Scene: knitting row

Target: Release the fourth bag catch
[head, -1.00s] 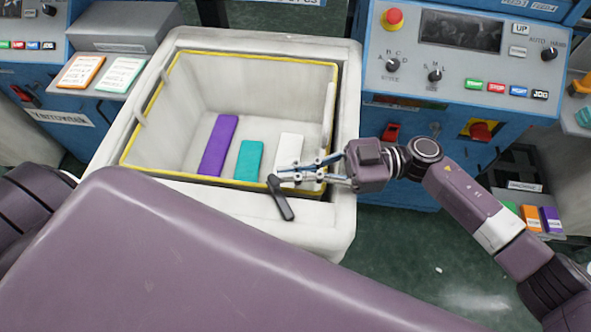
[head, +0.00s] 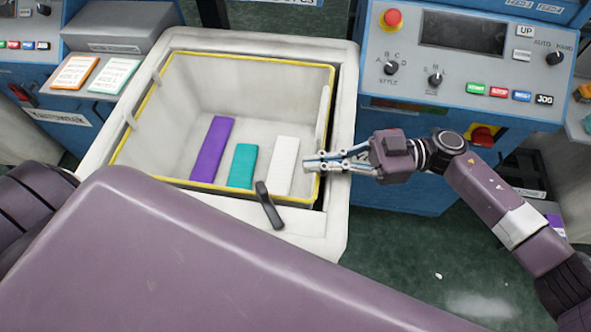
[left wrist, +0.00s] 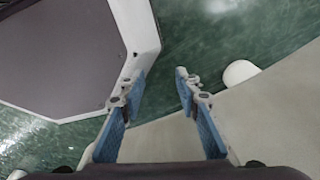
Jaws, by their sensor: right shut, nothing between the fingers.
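A dark lever-like catch (head: 268,206) stands tilted at the front rim of the pale bin (head: 305,228) in the head view. Its upper end leans left. My right gripper (head: 304,161) is shut and empty. Its fingers point left over the bin's yellow-edged right side, up and right of the catch and apart from it. My left gripper (left wrist: 160,76) shows in the left wrist view with its fingers apart and nothing between them. The left gripper does not show in the head view.
In the bin lie a purple bar (head: 212,148), a teal bar (head: 243,165) and a white bar (head: 283,165). A blue control panel (head: 400,104) with knobs and buttons stands behind my right arm. An orange card (head: 77,72) and a pale green card (head: 114,76) lie at the left.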

